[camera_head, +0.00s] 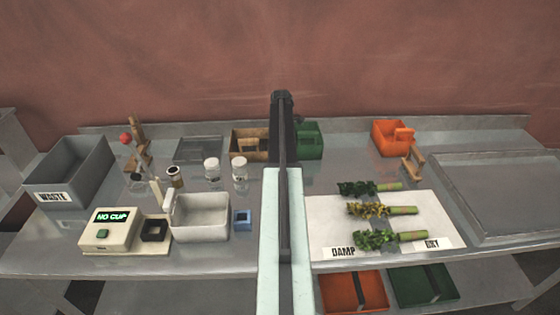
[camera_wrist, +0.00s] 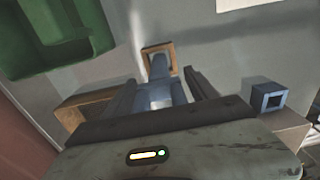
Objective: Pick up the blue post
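In the wrist view a blue-grey post (camera_wrist: 159,68) lies in line between the two dark fingers of my gripper (camera_wrist: 162,76). Its far end meets a small wooden square frame (camera_wrist: 146,49). The fingers stand apart with gaps beside the post's narrow part. I cannot tell whether they touch its wider near part, which my gripper body partly hides. A second blue piece (camera_wrist: 270,99) with a square, dark-centred end shows at the right, outside the fingers. In the head view my arm hides the fingers and this post. A small blue square block (camera_head: 242,220) sits left of my arm.
A green bin (camera_head: 311,140) and a wooden box (camera_head: 243,132) flank my arm at the back. A white tub (camera_head: 200,218), scale (camera_head: 110,232) and jars stand left. A white board (camera_head: 330,215) with several plants lies right. The grey tray (camera_head: 500,200) is bare.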

